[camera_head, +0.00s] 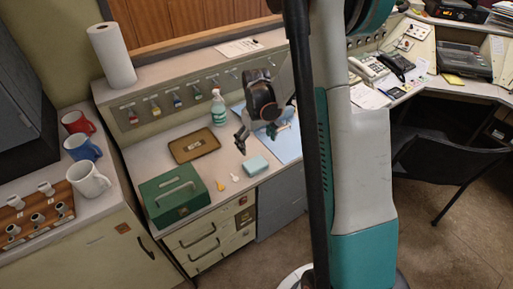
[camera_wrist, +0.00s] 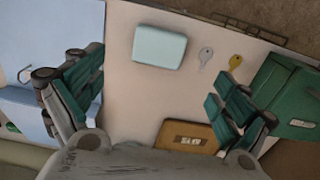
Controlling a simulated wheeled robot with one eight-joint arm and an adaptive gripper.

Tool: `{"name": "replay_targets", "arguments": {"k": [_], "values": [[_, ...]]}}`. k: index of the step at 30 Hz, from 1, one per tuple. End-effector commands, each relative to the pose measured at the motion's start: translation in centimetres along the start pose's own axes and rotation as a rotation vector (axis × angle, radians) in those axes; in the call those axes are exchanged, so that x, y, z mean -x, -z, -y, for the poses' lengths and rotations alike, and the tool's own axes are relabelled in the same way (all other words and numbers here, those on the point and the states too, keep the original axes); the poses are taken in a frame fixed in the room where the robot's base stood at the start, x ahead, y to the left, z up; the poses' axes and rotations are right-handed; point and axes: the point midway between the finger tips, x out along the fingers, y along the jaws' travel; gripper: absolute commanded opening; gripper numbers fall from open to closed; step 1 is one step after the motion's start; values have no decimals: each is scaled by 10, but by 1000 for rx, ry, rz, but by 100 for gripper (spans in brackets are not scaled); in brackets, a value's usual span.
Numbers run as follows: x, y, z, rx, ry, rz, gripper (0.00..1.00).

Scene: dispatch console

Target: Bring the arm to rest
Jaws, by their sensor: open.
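My gripper (camera_head: 262,138) hangs over the desk counter (camera_head: 160,151), below my arm, with its fingers spread. In the wrist view my gripper (camera_wrist: 160,92) shows two green-padded fingers wide apart, with nothing between them but counter surface beneath. A pale teal box (camera_head: 255,165) lies on the counter near the gripper; it also shows in the wrist view (camera_wrist: 159,47). Part of my arm and column hides the middle of the head view.
A green cash box (camera_head: 174,195), a brown tray (camera_head: 194,145), two small keys (camera_head: 220,185) and a spray bottle (camera_head: 218,108) stand or lie around the gripper. Mugs (camera_head: 88,179) stand at left. A dark chair (camera_head: 445,160) is at right.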

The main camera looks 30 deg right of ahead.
Motion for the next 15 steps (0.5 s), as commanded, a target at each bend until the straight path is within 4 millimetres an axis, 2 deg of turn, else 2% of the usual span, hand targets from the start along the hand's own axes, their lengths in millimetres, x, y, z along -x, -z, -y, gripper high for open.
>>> {"name": "replay_targets", "arguments": {"k": [4, 15], "values": [[8, 0, 0, 0, 0, 0, 94], [9, 0, 0, 0, 0, 0, 94]]}}
